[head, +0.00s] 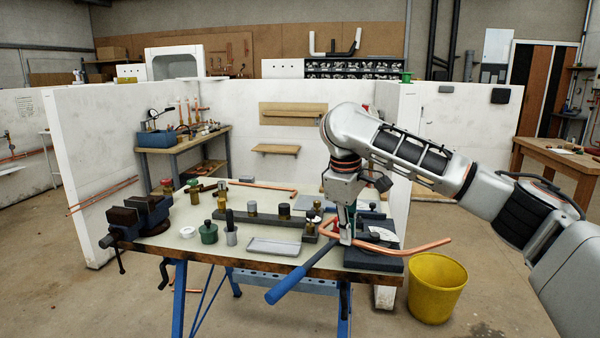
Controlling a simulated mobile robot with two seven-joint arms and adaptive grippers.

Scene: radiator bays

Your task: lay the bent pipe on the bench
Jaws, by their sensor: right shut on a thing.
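The bent pipe (405,246) is copper-coloured, with a bend at its left and a long leg reaching right past the bench edge. My right gripper (346,238) points down at the right front of the bench and is shut on the pipe near its bend. The pipe is over the pipe bender (375,259), a dark block with a pale round former; whether they touch is unclear. The bender's blue handle (292,284) sticks out past the front edge. The bench (200,253) has a pale top. My left gripper is not in view.
On the bench are a vice (140,214), a shallow metal tray (273,246), a green pot (208,232), several fittings and another bent copper pipe (265,187). A yellow bucket (436,290) stands on the floor at right. White partition walls close the back.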

